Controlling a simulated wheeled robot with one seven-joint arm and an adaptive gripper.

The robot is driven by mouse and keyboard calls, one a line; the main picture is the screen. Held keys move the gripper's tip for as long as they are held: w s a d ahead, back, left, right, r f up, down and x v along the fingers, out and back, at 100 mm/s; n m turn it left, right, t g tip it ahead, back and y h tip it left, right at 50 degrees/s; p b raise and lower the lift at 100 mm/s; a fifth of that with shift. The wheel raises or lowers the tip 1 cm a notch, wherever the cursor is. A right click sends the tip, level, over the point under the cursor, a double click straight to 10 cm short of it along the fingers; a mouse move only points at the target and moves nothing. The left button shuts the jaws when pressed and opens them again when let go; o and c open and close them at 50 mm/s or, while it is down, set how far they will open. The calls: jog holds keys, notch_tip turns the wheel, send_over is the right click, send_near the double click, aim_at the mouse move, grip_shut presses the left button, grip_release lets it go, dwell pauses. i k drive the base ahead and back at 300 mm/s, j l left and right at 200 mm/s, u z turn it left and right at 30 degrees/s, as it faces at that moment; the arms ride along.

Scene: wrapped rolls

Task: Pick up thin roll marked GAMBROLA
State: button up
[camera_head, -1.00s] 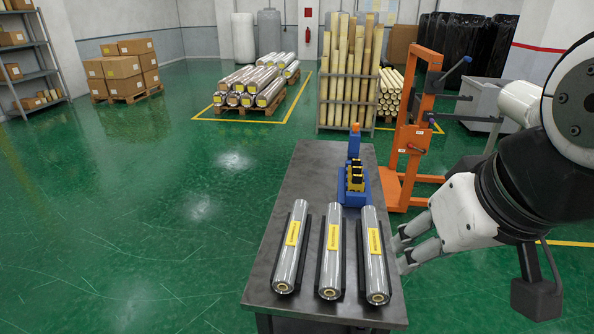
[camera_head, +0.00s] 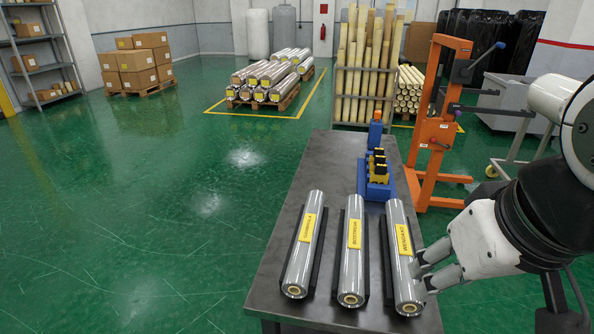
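Three thin silver-wrapped rolls with yellow labels lie side by side in black cradles on the dark table (camera_head: 285,262). The left roll (camera_head: 302,255), whose small label appears to read GAMBROLA, is farthest from my gripper. The middle roll (camera_head: 352,262) and right roll (camera_head: 403,250) bear different names, hard to read. My gripper (camera_head: 424,272) is at the right edge of the table, just beside the right roll in the picture. Its pale fingers are spread with a gap between them, and nothing shows in them. I cannot tell whether it touches the right roll.
A blue device with yellow-black parts (camera_head: 377,174) stands on the table behind the rolls. An orange lifter (camera_head: 433,135) stands right of the table. A pallet of larger rolls (camera_head: 268,80) and a rack of tubes (camera_head: 362,75) are behind. The green floor to the left is clear.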

aim_at(296, 280)
jog(key=l+u, duration=0.25)
jog(key=l, duration=0.25)
jog(key=l+u, duration=0.25)
jog(key=l, duration=0.3)
jog(key=z, duration=0.15)
jog(key=k+l+u, duration=0.15)
jog(key=i+j, duration=0.15)
